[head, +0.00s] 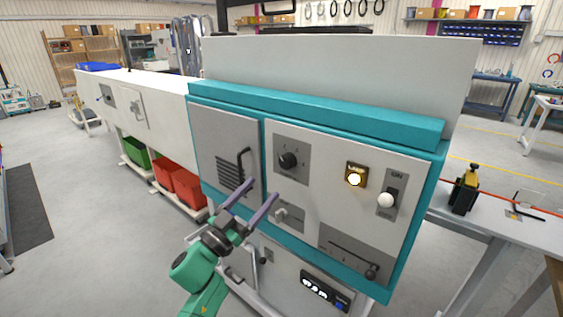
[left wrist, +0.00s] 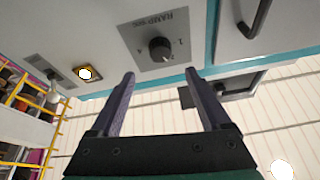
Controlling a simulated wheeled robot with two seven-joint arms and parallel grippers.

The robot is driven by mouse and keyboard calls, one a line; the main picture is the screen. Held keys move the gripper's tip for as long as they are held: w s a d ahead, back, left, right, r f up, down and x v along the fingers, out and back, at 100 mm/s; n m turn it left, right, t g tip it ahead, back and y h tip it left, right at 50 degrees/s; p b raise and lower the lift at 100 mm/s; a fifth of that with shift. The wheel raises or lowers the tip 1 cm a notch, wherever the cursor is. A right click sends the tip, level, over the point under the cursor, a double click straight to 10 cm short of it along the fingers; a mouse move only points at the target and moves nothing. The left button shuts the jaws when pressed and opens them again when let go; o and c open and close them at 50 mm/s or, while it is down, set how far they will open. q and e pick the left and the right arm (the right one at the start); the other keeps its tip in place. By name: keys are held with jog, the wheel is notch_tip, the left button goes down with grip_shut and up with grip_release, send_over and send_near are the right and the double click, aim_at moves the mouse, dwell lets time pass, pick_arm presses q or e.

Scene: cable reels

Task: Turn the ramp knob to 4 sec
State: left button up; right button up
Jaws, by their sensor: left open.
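The ramp knob (head: 288,160) is a round black knob on a grey plate (head: 299,175) on the white front of the teal-edged machine. In the left wrist view the knob (left wrist: 161,48) shows beyond the fingertips, on a plate marked RAMP with a few digits around it. The knob's exact setting is too small to tell. My left gripper (head: 252,203) is open and empty, below and left of the knob in the head view and apart from it. Its two purple-grey fingers (left wrist: 161,75) are spread wide in the left wrist view. My right gripper is not seen.
Left of the knob is a door with a black handle (head: 242,165). Below the knob is a small grey latch (head: 287,213). To the right are a lit yellow button (head: 354,179), a white-tipped switch (head: 386,200) and a slider (head: 371,270). A table (head: 495,218) stands at right.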

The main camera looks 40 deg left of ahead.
aim_at(284, 164)
pick_arm(q)
jog(key=p+x, duration=0.2)
jog(key=x, duration=0.6)
jog(key=shift+w+r, duration=0.2)
jog(key=shift+r, duration=0.05)
jog(key=shift+w, duration=0.55)
jog(key=shift+s, duration=0.1)
grip_shut()
